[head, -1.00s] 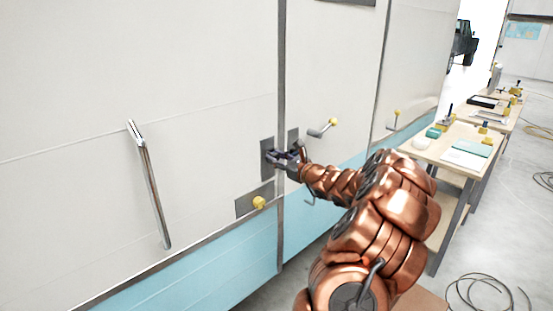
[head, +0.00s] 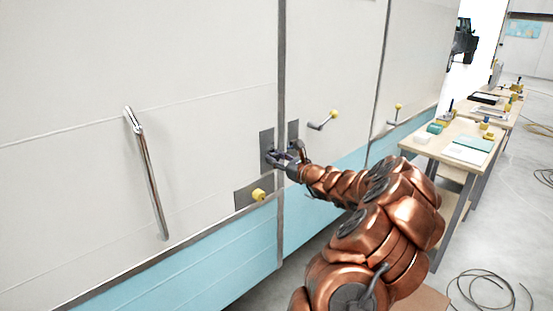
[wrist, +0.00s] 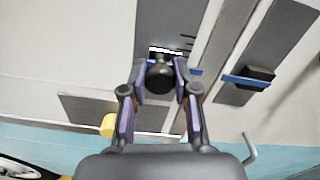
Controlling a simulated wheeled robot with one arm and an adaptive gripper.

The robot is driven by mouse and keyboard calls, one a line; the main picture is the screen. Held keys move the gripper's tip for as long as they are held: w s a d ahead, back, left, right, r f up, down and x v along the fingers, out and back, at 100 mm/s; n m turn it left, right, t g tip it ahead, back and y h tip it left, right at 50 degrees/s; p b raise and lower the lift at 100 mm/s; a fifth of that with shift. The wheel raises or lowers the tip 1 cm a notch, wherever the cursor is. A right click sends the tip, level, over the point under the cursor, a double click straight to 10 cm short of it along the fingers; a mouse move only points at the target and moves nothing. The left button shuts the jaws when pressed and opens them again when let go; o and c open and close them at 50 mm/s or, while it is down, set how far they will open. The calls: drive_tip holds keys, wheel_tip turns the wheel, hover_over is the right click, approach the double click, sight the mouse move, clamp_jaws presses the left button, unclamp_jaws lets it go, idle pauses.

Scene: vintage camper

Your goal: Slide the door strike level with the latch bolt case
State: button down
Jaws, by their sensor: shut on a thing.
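My gripper (wrist: 160,88) is shut on a dark round knob (wrist: 160,74), which I take to be the door strike's; its fingers hide part of it. The knob sits on a tall dark grey plate (wrist: 172,22) with tick marks, left of the door seam. A blue line (wrist: 196,71) and a white strip show beside the knob. Right of the seam, a black block, apparently the latch bolt case (wrist: 257,73), sits on another grey plate with its own blue line. The two blue lines look roughly in line; the tilted view leaves the exact match unclear.
A yellow knob (head: 258,194) on a grey plate is just below my gripper. A long chrome handle (head: 148,175) is at left, and a yellow-tipped lever (head: 322,121) is at right. Workbenches (head: 450,150) stand at far right; cables lie on the floor.

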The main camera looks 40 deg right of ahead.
drive_tip(key=c, duration=0.9)
unclamp_jaws()
drive_tip(key=shift+o, duration=0.2)
drive_tip(key=s, duration=1.2)
drive_tip(key=shift+a, duration=0.15)
